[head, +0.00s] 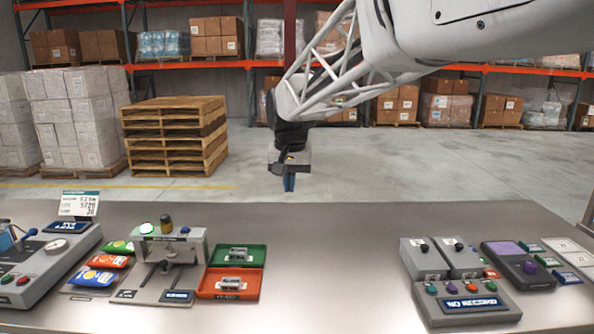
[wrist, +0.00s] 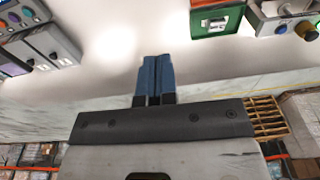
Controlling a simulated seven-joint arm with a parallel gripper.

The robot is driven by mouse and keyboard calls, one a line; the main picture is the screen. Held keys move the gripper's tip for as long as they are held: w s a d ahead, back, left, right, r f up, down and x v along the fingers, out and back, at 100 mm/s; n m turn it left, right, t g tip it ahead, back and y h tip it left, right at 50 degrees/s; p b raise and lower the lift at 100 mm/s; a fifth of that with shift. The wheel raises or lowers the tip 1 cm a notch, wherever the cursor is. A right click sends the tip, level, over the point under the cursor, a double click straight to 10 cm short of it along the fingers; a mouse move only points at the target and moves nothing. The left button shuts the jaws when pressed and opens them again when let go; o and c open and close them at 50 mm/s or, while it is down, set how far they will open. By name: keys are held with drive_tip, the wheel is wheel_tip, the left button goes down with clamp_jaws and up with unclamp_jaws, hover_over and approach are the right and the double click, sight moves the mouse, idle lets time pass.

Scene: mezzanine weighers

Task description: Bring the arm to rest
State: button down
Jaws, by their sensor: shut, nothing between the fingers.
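My gripper (head: 289,183) hangs from the arm over the back edge of the steel bench (head: 330,262), near the middle of the head view, with its blue fingers pointing down. In the wrist view the two blue fingers (wrist: 154,78) lie side by side, shut, with nothing between them. The fingers are clear of every object on the bench.
A green tray (head: 238,256), an orange tray (head: 229,284) and a weighing stand (head: 168,262) with colourful packets are left of centre. Grey control boxes (head: 466,304) stand at right. The bench middle is bare. Wooden pallets (head: 174,138) and racks stand behind.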

drive_tip(key=s+d+f, duration=0.3)
drive_tip(key=s+d, duration=1)
drive_tip(key=s, duration=0.4)
drive_tip(key=s+d+f, duration=0.3)
drive_tip(key=s+f, duration=0.1)
drive_tip(key=s, duration=0.5)
drive_tip(key=s+d+f+t, duration=0.1)
drive_tip(key=s+d+f, duration=0.3)
drive_tip(key=s, duration=0.5)
drive_tip(key=shift+s+d+f+h, duration=0.15)
drive_tip(key=shift+s+f+h, duration=0.15)
drive_tip(key=shift+f, duration=0.15)
drive_tip(key=shift+w, duration=0.1)
